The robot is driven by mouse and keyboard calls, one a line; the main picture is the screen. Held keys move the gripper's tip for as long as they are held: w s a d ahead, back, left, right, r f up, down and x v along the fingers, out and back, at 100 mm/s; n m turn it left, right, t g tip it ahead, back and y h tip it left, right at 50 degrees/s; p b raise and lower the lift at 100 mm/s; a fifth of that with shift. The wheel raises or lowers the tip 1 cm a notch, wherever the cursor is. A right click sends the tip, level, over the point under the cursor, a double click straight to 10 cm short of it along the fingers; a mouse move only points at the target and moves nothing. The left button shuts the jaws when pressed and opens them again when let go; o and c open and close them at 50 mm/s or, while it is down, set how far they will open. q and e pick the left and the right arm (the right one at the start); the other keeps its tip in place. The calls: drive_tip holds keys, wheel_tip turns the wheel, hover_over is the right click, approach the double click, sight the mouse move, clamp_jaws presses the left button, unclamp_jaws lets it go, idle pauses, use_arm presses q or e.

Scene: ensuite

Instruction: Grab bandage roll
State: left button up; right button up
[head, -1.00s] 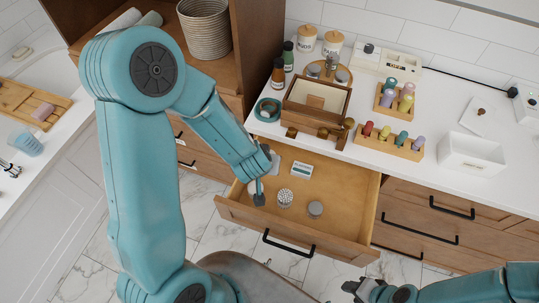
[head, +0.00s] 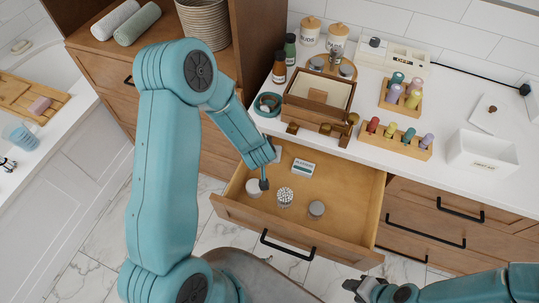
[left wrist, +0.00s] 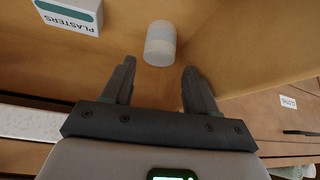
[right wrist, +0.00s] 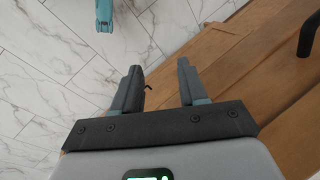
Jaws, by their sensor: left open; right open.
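The bandage roll (head: 254,187) is a pale, short cylinder in the left part of the open drawer (head: 345,225). In the left wrist view the roll (left wrist: 160,45) stands just beyond the fingertips, near the drawer wall, with nothing gripping it. My left gripper (head: 264,183) reaches down into the drawer right beside the roll, and its arm hides part of the drawer's left side. In the left wrist view my left gripper (left wrist: 158,80) is open and empty. My right gripper (head: 360,287) is low in front of the drawer; it is open and empty in the right wrist view (right wrist: 160,85).
The drawer also holds a plasters box (head: 302,168), a jar of cotton swabs (head: 285,196) and a grey tin (head: 316,209). The white counter (head: 395,165) above carries a wooden box (head: 318,100), bottles and racks. The drawer's right side is bare.

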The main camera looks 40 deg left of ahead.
use_arm(q)
drive_tip(key=x, duration=0.4)
drive_tip(key=shift+w+f, duration=0.1)
drive_tip(key=shift+w, duration=0.1)
drive_tip(key=c, duration=0.8)
